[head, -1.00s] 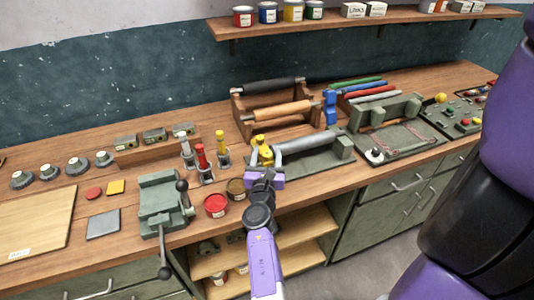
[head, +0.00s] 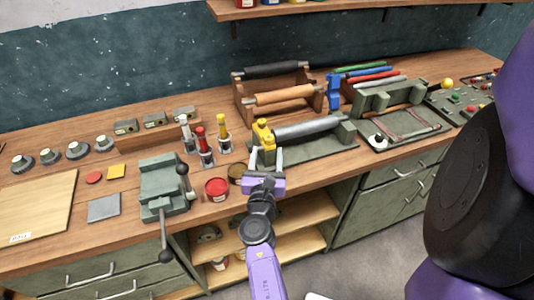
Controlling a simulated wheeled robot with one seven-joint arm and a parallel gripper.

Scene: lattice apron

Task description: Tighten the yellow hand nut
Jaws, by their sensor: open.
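The yellow hand nut (head: 263,133) sits at the left end of a grey roller (head: 310,128) on a green stand (head: 300,149) on the bench. My gripper (head: 265,158) is just in front of and below the nut, with its pale fingers apart and pointing at it. The fingers overlap the lower edge of the nut in the picture. I cannot tell whether they touch it. Nothing shows between the fingers.
A red tin (head: 217,190) and a dark tin (head: 236,173) stand close left of my gripper. Red, yellow and grey upright tools (head: 205,145) stand further left. A green vise (head: 163,185) is at the front left. A roller rack (head: 275,93) stands behind.

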